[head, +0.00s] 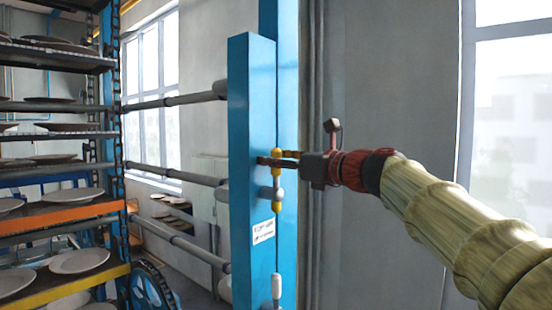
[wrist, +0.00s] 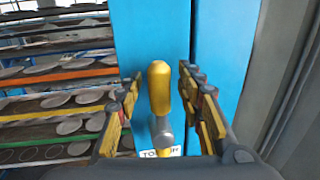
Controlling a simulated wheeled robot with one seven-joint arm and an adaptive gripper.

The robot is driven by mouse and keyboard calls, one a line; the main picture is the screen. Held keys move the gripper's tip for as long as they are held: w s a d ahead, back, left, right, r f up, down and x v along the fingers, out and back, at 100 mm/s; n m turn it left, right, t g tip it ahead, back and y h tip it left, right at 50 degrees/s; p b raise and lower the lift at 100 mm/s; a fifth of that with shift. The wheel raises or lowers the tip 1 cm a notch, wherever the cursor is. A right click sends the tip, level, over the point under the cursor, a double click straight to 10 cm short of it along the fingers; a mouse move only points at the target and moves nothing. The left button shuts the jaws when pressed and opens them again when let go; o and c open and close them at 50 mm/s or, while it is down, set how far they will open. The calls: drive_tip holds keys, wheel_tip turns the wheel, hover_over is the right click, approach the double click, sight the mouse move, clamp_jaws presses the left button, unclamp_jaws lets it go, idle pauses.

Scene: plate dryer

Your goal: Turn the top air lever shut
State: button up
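The top air lever has a yellow handle (wrist: 159,88) that points up from a grey pivot in the wrist view. It is mounted on the blue post (head: 252,120). In the head view its yellow handle (head: 277,180) is partly behind my fingers, with a grey fitting beside it. In the head view my gripper (head: 272,157) reaches the post from the right, level with the upper part of the handle.
A white label (head: 263,231) is on the post below the lever. A second, pale handle (head: 276,287) sits lower down. A rack of plates (head: 62,215) stands at left, and grey pipes (head: 180,100) run behind the post. The wall at right is clear.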

drive_tip(key=shift+c, duration=1.3)
clamp_jaws()
